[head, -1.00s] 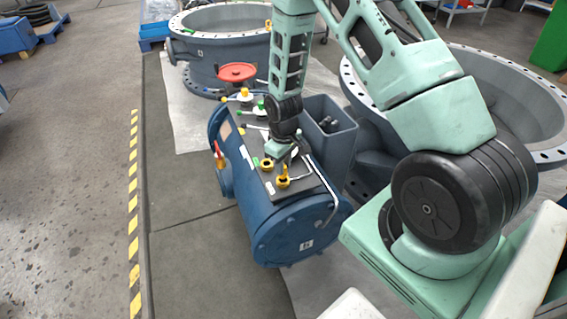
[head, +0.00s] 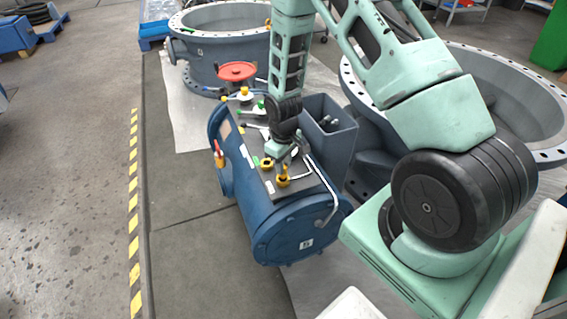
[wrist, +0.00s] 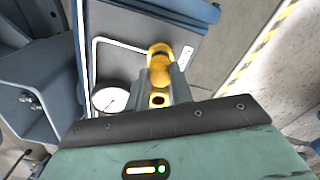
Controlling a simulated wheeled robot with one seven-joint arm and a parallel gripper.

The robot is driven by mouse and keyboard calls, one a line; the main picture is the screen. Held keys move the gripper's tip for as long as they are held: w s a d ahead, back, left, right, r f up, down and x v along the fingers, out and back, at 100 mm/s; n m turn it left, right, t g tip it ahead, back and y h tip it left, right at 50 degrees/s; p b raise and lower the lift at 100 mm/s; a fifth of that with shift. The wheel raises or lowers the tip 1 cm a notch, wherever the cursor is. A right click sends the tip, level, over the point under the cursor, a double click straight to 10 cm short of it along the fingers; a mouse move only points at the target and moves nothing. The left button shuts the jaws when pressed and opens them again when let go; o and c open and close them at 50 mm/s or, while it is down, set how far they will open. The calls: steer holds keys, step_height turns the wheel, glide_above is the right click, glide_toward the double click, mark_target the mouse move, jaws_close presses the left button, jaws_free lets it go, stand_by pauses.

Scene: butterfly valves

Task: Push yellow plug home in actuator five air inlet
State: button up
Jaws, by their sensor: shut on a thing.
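My gripper (head: 284,160) is over the near end of this plate. The plug also shows in the head view (head: 283,179). A second yellow ring (head: 267,163) sits just behind and left of it. How deep the plug sits in the inlet is hidden.
A bent metal tube (head: 322,180) runs along the actuator's right side, near my gripper. A round white gauge (wrist: 110,99) shows in the wrist view. A grey bin (head: 330,135) and large flanged valve rings (head: 215,55) stand nearby. Floor is clear at left.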

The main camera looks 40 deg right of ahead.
steer(key=shift+f+b, duration=0.45)
steer(key=shift+f, duration=0.6)
stand_by(1.4)
steer(key=o, duration=1.5)
steer(key=shift+r, duration=0.1)
steer(key=shift+r+p, duration=3.05)
steer(key=shift+r, duration=0.65)
